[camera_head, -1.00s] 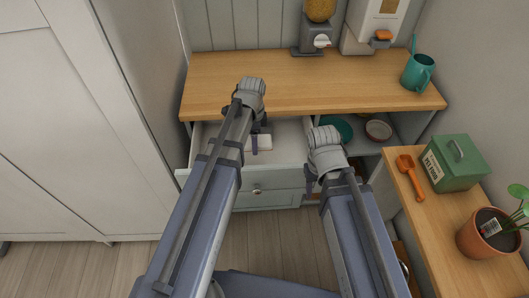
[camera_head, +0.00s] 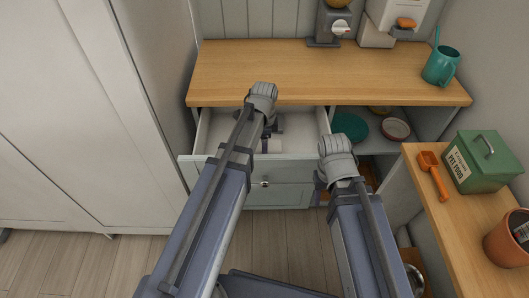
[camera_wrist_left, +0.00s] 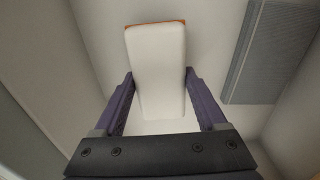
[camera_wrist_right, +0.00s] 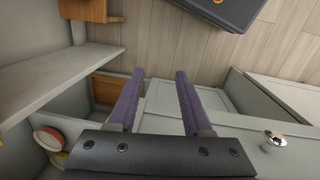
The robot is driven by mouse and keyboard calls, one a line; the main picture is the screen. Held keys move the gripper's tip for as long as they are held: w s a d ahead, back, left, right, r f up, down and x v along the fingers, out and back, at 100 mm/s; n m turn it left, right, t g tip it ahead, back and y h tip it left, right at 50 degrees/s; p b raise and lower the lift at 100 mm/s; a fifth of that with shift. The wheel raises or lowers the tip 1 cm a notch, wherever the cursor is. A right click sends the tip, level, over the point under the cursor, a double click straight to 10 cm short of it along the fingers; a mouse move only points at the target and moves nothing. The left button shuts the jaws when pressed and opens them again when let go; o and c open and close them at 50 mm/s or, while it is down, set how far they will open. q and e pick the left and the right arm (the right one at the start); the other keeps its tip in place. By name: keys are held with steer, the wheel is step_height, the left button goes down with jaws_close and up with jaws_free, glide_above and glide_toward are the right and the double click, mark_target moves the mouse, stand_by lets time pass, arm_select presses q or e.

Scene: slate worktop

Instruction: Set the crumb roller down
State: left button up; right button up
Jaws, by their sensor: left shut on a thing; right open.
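The crumb roller shows as a white block with an orange end (camera_wrist_left: 160,65) in the left wrist view. It sits between the two purple fingers of my left gripper (camera_wrist_left: 160,100), which is shut on it. In the head view my left gripper (camera_head: 268,132) reaches into the open top drawer (camera_head: 215,130), and a small white part of the roller (camera_head: 275,145) shows beside it. I cannot tell whether the roller touches the drawer floor. My right gripper (camera_head: 321,188) is open and empty, right of the drawer front; its spread fingers show in the right wrist view (camera_wrist_right: 159,75).
A grey flat thing (camera_wrist_left: 270,50) lies right of the roller in the left wrist view. The wooden worktop (camera_head: 290,75) overhangs the drawer's back. An open shelf with a teal dish (camera_head: 350,127) and a bowl (camera_head: 396,129) is to the right. A green tin (camera_head: 482,160) stands on the side counter.

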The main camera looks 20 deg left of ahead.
arm_select(q)
step_height(320, 180, down, 2)
steer(key=shift+f+b, duration=0.2)
steer(key=shift+b, duration=0.55)
steer(key=shift+r, duration=0.15)
arm_select(e)
step_height(320, 180, down, 2)
steer(key=shift+f, duration=0.1)
steer(key=shift+f, duration=0.1)
arm_select(q)
steer(key=o, duration=1.4)
step_height(320, 180, up, 12)
steer(key=p, duration=1.2)
arm_select(e)
step_height(320, 180, up, 12)
